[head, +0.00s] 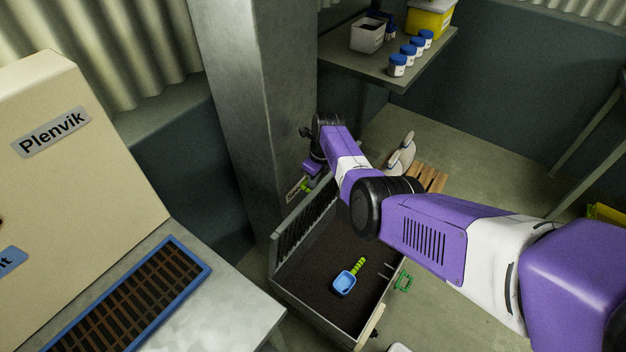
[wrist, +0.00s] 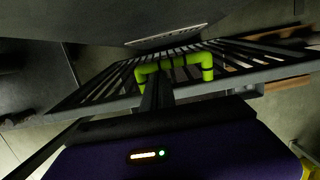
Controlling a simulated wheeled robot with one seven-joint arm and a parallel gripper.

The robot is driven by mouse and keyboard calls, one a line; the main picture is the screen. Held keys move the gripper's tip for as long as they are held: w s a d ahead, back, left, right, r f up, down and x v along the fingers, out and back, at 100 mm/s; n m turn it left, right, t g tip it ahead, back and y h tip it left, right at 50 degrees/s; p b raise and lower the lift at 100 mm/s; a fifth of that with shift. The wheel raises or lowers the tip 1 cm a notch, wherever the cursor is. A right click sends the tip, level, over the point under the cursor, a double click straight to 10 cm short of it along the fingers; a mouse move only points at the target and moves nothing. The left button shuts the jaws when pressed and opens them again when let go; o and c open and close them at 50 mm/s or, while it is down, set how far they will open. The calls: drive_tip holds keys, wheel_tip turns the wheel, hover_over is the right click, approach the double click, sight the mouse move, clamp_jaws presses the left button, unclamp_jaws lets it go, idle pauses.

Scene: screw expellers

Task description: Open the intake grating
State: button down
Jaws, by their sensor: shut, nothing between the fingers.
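A grating of dark slats (head: 303,232) stands steeply raised along the left side of a box of dark material (head: 325,265). In the wrist view the grating (wrist: 105,85) spans the picture in front of my gripper, with a lime-green handle (wrist: 207,62) on its edge bar. My gripper (wrist: 155,92) is shut and empty. Its dark fingers are at the left part of the handle; I cannot tell whether they touch it. In the head view my gripper (head: 306,184) is small and partly hidden beside the pillar, above the grating's far end.
A blue scoop (head: 345,284) with a green handle lies in the box. A blue-framed grate (head: 150,290) lies on the metal bench at left. The pillar (head: 245,110) stands close to my gripper. A shelf (head: 425,62) holds several blue-lidded jars (head: 398,66).

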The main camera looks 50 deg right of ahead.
drive_tip(key=p+v, duration=0.1)
drive_tip(key=v, duration=0.6)
drive_tip(key=shift+r+p, duration=0.35)
drive_tip(key=shift+r, duration=0.1)
